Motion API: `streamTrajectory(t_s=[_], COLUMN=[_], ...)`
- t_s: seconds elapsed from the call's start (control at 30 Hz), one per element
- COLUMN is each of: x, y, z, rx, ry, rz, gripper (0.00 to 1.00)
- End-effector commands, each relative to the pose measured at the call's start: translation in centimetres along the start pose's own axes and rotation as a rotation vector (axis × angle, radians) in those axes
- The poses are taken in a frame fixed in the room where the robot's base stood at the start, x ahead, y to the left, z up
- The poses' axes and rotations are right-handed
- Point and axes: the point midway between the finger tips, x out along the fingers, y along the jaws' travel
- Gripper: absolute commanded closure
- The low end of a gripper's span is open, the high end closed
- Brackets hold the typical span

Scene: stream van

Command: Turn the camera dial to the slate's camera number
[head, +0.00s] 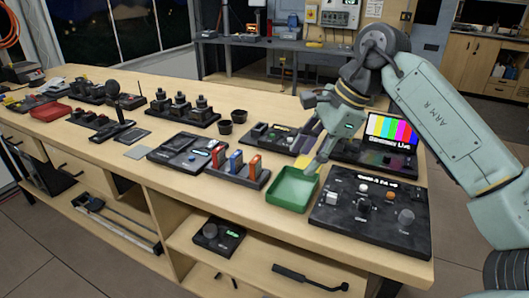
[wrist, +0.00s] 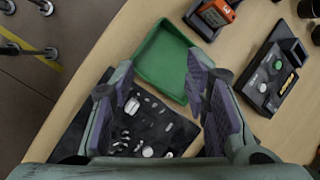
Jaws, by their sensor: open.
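A black control panel (head: 340,228) with several knobs lies at the table's front right corner. My gripper (head: 314,148) is open and empty, above the area of the green tray; the wrist view also shows my gripper (wrist: 166,100) with fingers apart. A screen (head: 392,131) shows colour bars and a caption. I cannot make out a slate with a number.
A green tray (head: 291,189) sits directly left of the panel. A rack (head: 236,172) with orange and blue blocks stands left of it. Small black cups (head: 232,121) and other black devices (head: 187,155) fill the table further left. Bare wood shows at the front edge.

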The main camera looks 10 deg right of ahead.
Motion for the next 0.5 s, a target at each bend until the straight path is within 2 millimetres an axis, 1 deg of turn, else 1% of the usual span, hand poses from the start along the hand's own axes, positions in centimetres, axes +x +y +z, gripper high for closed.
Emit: streamTrajectory(t_s=[0.03,0.1,0.3,0.4,0.5], x=[0.5,0.9,2.1,2.5,2.7], y=[-0.3,-0.8,-1.6,-1.9,-2.0], z=[1.0,2.3,5.7,7.0,7.8], rx=[-0.013,-0.028,-0.062,-0.074,-0.082], ry=[-0.023,-0.053,-0.13,-0.159,-0.18], rz=[-0.003,-0.009,-0.02,-0.024,-0.026], gripper=[0.57,0.57,0.57,0.57,0.57])
